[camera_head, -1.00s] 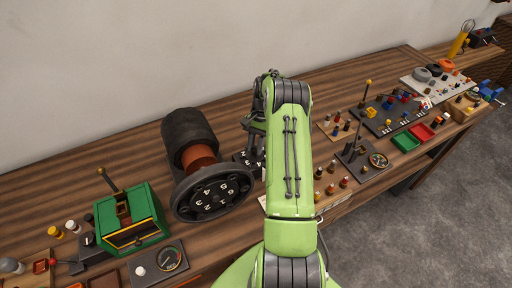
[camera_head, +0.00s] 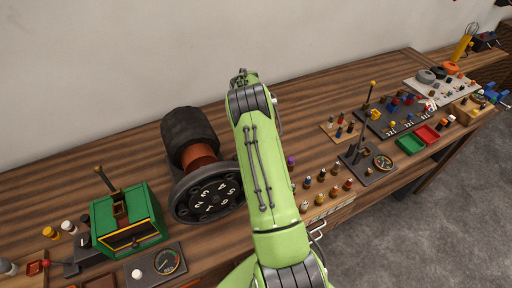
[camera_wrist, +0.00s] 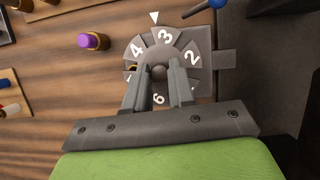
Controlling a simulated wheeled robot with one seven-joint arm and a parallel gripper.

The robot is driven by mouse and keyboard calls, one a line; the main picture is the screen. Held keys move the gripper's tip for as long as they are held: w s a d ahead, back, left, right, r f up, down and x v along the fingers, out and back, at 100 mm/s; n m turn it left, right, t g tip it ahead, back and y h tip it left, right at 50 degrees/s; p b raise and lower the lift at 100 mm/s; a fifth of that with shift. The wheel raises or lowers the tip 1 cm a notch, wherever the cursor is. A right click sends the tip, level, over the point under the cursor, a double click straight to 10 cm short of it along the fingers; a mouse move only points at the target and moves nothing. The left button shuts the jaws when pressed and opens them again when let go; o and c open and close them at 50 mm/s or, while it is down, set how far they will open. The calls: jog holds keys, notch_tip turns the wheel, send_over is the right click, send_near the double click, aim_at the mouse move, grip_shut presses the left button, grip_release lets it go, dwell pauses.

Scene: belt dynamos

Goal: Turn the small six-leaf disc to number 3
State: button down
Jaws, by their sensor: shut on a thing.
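The small disc (camera_wrist: 188,57) is grey with white numbers on its leaves and shows in the wrist view. My gripper (camera_wrist: 159,70) is shut on the round hub (camera_wrist: 159,73) at the disc's middle, one finger on each side. A white triangular pointer (camera_wrist: 154,18) sits above the disc's top edge. The number 3 leaf (camera_wrist: 165,36) is nearest to it, slightly right of its tip. The 4 is to the left, the 2 to the right, and the 6 below between my fingers. My fingers partly cover the other leaves. My arm hides the small disc in the head view.
A large numbered wheel (camera_head: 207,201) on a dark drum (camera_head: 188,139) stands left of my arm. A green box (camera_head: 127,221) is farther left. A purple-topped peg (camera_wrist: 93,41) stands left of the disc. A blue-ended lever (camera_wrist: 217,4) is close at upper right.

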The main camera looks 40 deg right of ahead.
jog(key=shift+n+h+b, duration=0.3)
jog(key=shift+n+h, duration=0.2)
jog(key=shift+n, duration=0.6)
jog(key=c, duration=1)
grip_release()
jog(key=shift+o, duration=0.2)
jog(key=p+v, duration=0.6)
jog(key=v, duration=1)
jog(key=shift+p, duration=0.3)
